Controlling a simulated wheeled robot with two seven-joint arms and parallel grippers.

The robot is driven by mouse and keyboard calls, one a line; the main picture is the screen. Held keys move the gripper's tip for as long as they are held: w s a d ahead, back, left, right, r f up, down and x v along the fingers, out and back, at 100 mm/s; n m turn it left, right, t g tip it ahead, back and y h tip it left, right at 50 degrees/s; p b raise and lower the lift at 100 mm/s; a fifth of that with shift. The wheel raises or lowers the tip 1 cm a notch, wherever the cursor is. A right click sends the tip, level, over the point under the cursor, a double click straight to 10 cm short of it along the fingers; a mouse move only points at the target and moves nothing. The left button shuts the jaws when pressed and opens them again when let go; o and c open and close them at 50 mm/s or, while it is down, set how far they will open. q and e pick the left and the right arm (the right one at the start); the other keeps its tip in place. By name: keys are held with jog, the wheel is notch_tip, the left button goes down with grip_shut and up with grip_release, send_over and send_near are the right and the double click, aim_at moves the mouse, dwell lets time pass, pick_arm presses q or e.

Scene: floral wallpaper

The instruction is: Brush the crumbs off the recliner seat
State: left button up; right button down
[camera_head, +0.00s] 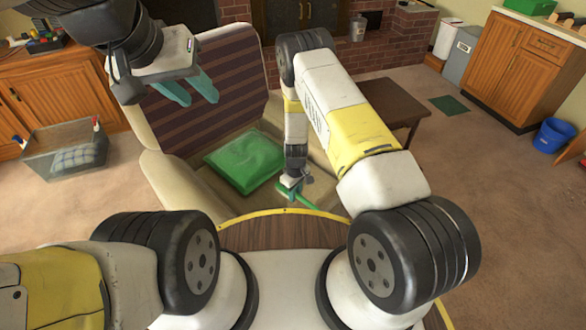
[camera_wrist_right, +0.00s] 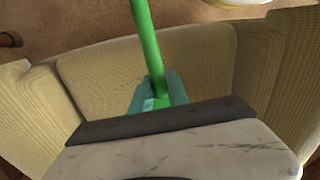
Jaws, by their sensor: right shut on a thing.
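The recliner (camera_head: 172,171) stands in front of me, with a beige seat and a dark striped back. Its seat (camera_wrist_right: 205,62) also shows in the right wrist view. A green cushion (camera_head: 245,161) lies on the seat toward the back left. My right gripper (camera_head: 292,187) is low over the front right of the seat, shut on a green-handled tool (camera_wrist_right: 147,45). The tool's far end is out of the wrist view, and I cannot tell if it touches the seat. My left gripper (camera_head: 190,92) is open and empty in front of the recliner's back.
A low dark table (camera_head: 395,100) stands right of the recliner. A clear bin (camera_head: 65,150) with a checked cloth sits on the floor at left. A wooden cabinet (camera_head: 520,70) and a blue bucket (camera_head: 554,135) are at far right. Carpet between table and cabinet is mostly free.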

jog(key=shift+a+f, duration=0.15)
jog(key=shift+f, duration=3.15)
jog(key=shift+s+f, duration=0.1)
jog(key=shift+f, duration=0.9)
